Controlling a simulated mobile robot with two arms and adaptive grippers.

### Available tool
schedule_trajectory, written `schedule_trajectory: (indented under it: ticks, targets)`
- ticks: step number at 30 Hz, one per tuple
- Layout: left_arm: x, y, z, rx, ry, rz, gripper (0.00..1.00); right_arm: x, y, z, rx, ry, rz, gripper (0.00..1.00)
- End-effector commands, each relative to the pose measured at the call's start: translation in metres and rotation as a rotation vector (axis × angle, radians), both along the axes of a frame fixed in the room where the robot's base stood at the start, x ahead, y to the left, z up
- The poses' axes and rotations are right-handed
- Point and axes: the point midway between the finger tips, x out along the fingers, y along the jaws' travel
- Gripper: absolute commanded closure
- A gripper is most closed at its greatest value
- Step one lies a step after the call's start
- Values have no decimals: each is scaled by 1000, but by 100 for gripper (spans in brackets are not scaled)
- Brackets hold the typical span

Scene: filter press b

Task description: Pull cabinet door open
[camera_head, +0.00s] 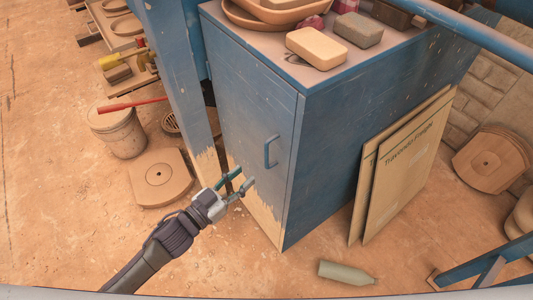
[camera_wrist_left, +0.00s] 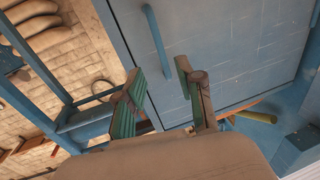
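The blue cabinet (camera_head: 370,105) stands in the middle of the head view. Its door (camera_head: 243,110) faces left and looks closed, with a blue bar handle (camera_head: 267,152) near its right edge. In the left wrist view the handle (camera_wrist_left: 155,40) is at the top, beyond the fingers. My left gripper (camera_head: 240,187) is open and empty, in front of the door's lower part, below and left of the handle and apart from it. Its two green-padded fingers are spread in the left wrist view (camera_wrist_left: 162,92). My right gripper is not in view.
A blue post (camera_head: 182,80) stands left of the door. A bucket (camera_head: 118,128) and a round-centred plate (camera_head: 160,177) are on the floor at left. Boards (camera_head: 405,160) lean on the cabinet's right side. A bottle (camera_head: 345,272) lies in front.

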Motion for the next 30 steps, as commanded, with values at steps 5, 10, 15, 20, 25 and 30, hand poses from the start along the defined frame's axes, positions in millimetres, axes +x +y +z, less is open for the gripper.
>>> schedule_trajectory:
  ticks: [5,10,15,20,25,30]
  targets:
    - [31,-28,3,-1,-3,1,63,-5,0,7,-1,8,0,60]
    - [54,-50,2,0,-1,1,63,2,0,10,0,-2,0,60]
    - [68,-62,1,1,-1,2,63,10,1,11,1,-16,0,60]
    - [73,-67,0,1,1,1,63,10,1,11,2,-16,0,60]
    - [73,-67,0,1,0,1,63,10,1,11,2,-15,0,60]
    - [73,-67,0,1,0,2,79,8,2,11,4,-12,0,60]
